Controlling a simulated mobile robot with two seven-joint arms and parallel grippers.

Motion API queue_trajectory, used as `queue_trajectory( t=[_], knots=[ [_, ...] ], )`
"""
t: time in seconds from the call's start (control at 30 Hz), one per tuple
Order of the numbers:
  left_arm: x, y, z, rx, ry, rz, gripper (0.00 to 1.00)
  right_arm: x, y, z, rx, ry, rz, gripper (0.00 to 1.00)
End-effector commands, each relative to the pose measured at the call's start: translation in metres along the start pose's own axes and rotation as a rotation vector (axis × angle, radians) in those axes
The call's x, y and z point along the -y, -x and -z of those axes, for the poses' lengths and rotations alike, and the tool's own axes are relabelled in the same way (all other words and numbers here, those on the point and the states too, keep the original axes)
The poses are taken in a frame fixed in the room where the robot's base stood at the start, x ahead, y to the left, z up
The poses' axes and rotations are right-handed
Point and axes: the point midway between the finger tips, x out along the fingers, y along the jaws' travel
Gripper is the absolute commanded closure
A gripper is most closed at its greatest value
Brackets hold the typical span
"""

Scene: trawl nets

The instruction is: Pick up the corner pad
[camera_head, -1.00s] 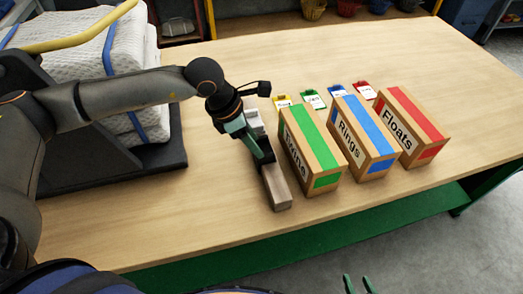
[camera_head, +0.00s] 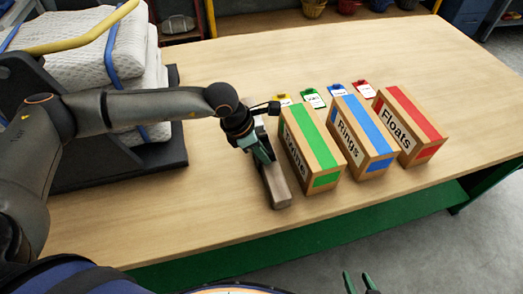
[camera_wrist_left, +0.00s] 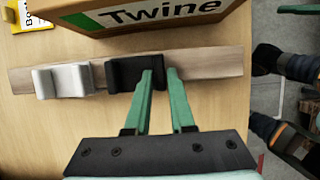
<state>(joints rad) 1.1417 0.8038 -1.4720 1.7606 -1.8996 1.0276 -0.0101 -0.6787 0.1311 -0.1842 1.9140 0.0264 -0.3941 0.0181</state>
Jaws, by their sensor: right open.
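A wooden bar (camera_head: 277,186) lies on the table beside the Twine box. In the left wrist view the bar (camera_wrist_left: 215,62) carries a white pad (camera_wrist_left: 62,82) and a black pad (camera_wrist_left: 122,74), side by side. Which one is the corner pad I cannot tell. My left gripper (camera_wrist_left: 160,72) is at the black pad's right end, its two green fingers apart by a narrow gap; whether they grip the pad is unclear. In the head view my left gripper (camera_head: 263,152) hides most of both pads. My right gripper (camera_head: 357,284) is open and empty at the bottom edge.
The Twine (camera_head: 309,150), Rings (camera_head: 360,137) and Floats (camera_head: 412,125) boxes stand right of the bar, with several coloured tags (camera_head: 313,98) behind them. A strapped white stack (camera_head: 90,60) stands on a dark base at left. The table (camera_head: 170,225) is clear in front.

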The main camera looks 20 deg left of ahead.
Motion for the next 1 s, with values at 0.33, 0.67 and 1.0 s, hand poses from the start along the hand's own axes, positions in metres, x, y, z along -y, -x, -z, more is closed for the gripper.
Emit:
queue_trajectory(
  t=[0.33, 0.67, 1.0],
  knots=[
    [0.0, 0.0, 0.0, 0.0, 0.0, 0.0, 1.0, 0.0, 0.0, 0.0, 0.001, 0.0, 0.0, 0.5],
    [0.0, 0.001, 0.0, 0.001, 0.0, -0.001, 1.0, 0.0, 0.0, 0.0, 0.001, 0.0, 0.0, 0.5],
    [-0.001, 0.015, -0.006, 0.003, -0.002, -0.002, 1.0, 0.0, -0.004, -0.004, 0.001, 0.0, 0.0, 0.5]
  ],
)
